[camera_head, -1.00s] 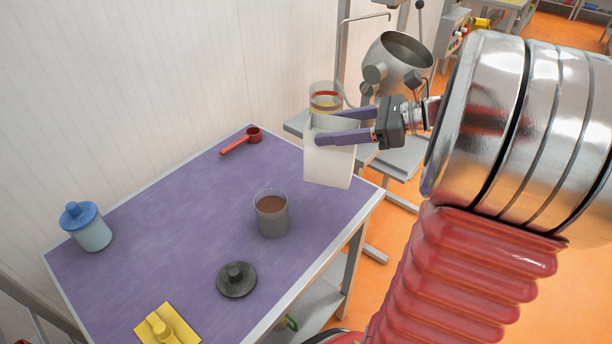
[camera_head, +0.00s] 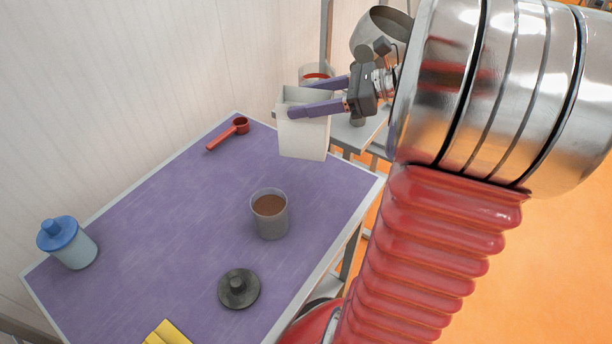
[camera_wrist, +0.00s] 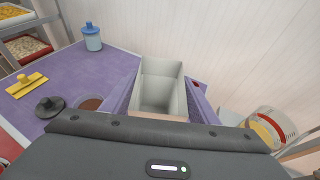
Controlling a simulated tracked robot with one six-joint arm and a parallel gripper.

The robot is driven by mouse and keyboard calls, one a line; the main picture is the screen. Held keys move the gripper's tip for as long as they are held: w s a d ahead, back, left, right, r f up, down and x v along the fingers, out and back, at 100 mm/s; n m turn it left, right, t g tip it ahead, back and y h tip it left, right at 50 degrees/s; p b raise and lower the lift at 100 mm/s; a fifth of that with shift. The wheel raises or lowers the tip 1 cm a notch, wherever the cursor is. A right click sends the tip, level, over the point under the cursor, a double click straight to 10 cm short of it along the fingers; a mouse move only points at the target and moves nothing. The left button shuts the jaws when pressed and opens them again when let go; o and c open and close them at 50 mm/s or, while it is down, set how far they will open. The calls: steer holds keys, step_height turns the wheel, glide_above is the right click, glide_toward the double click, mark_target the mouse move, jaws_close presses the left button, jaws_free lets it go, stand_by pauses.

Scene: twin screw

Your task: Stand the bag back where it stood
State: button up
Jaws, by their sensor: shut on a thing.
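The bag (camera_head: 304,137) is a white, open-topped, box-like bag, upright at the far right corner of the purple table. My gripper (camera_head: 300,98) is shut on it, with one purple finger on each side near its top. In the wrist view the bag (camera_wrist: 158,88) shows between the fingers, and its inside looks empty. I cannot tell whether its base touches the table or hangs just above it.
On the purple table (camera_head: 180,200) are a cup of brown contents (camera_head: 270,222), a dark lid (camera_head: 239,289), a red scoop (camera_head: 228,134), a blue-lidded jar (camera_head: 68,243) and a yellow item (camera_head: 166,333). A clear container (camera_wrist: 272,128) stands beyond the table.

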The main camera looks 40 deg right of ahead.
mark_target(308, 137)
steer(key=shift+s+d, duration=0.1)
steer(key=shift+f, duration=3.2)
steer(key=shift+f, duration=1.9)
steer(key=o, duration=1.2)
steer(key=shift+c, duration=0.2)
